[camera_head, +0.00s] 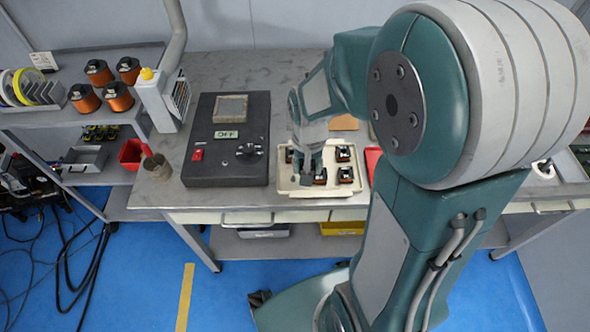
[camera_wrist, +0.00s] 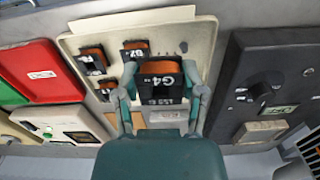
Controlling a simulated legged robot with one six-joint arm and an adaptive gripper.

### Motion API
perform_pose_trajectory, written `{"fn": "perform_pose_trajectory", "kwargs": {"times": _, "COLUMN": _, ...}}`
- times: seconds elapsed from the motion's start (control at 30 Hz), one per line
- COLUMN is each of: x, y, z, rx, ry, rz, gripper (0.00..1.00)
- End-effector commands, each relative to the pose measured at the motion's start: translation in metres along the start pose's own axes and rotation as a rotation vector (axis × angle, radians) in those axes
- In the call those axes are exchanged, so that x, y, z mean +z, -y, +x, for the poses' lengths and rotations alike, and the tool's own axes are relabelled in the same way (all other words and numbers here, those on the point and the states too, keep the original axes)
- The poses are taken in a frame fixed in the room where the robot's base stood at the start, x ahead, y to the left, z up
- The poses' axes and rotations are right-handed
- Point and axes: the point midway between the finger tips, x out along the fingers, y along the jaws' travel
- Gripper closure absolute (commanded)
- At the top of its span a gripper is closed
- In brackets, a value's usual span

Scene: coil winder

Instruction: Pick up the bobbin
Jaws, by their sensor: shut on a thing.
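A bobbin with orange-brown winding and black ends marked "G4" (camera_wrist: 162,82) is between the two fingers of my gripper (camera_wrist: 160,92) in the wrist view. My gripper is shut on it. In the head view my gripper (camera_head: 308,172) is over the cream tray (camera_head: 296,190), and the held bobbin is largely hidden by the fingers. I cannot tell whether it is clear of the tray floor. Several other small bobbins, such as one marked "G2" (camera_wrist: 135,52), sit in the tray, which also shows in the wrist view (camera_wrist: 196,32).
A black control box (camera_head: 228,172) with an "OFF" display stands just left of the tray. A red object (camera_head: 373,158) lies to its right. Large copper coils (camera_head: 118,97) stand on the left shelf. Bare bench top (camera_head: 225,70) lies behind the box.

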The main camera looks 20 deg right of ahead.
Motion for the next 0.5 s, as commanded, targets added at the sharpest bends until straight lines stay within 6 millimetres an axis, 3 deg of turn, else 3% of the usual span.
{"fn": "perform_pose_trajectory", "kwargs": {"times": 0.07, "x": 0.007, "y": -0.011, "z": -0.016, "rx": -0.001, "ry": -0.005, "rz": 0.004, "gripper": 1.00}}
{"fn": "perform_pose_trajectory", "kwargs": {"times": 0.3, "x": 0.036, "y": -0.057, "z": -0.037, "rx": -0.001, "ry": -0.004, "rz": 0.007, "gripper": 1.00}}
{"fn": "perform_pose_trajectory", "kwargs": {"times": 0.5, "x": 0.049, "y": -0.078, "z": -0.048, "rx": 0.000, "ry": -0.002, "rz": 0.004, "gripper": 1.00}}
